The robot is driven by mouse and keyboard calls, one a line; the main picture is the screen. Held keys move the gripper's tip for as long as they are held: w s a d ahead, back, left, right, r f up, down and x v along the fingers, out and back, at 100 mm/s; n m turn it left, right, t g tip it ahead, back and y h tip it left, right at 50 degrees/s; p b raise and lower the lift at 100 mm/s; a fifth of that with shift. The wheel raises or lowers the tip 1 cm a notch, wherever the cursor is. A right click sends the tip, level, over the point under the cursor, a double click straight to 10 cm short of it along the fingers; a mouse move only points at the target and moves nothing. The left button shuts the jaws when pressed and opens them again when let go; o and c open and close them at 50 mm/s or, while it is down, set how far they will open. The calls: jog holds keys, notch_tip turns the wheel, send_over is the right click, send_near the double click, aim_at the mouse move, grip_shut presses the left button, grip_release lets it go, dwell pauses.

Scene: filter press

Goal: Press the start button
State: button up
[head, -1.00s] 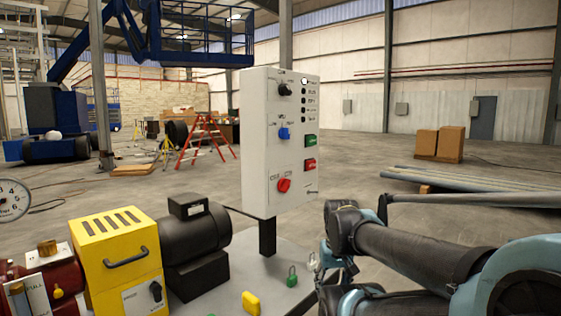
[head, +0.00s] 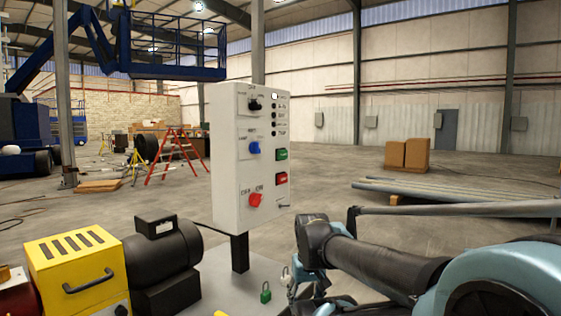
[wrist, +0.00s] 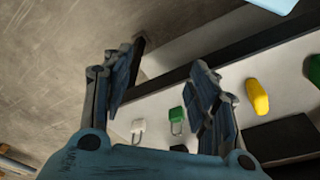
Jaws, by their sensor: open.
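A white control box (head: 226,170) stands upright on a dark post in the head view. Its front carries a green button (head: 282,154), with a red button (head: 280,179) just below it. To their left are a black knob (head: 255,104), a blue knob (head: 254,148) and a red knob (head: 255,199). The labels are too small to read surely. My gripper (wrist: 165,68) is open and empty in the wrist view, pointing over the base plate. In the head view it is low, below and right of the box, apart from the buttons and partly hidden by my arm.
A green padlock (head: 266,293) is on the base plate (head: 215,270); a white padlock (wrist: 137,128) and a yellow object (wrist: 257,97) show in the wrist view. A black motor (head: 160,255) and yellow unit (head: 78,270) stand left. Open floor lies behind the box.

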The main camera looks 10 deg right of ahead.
dwell(0.4)
grip_shut()
dwell(1.2)
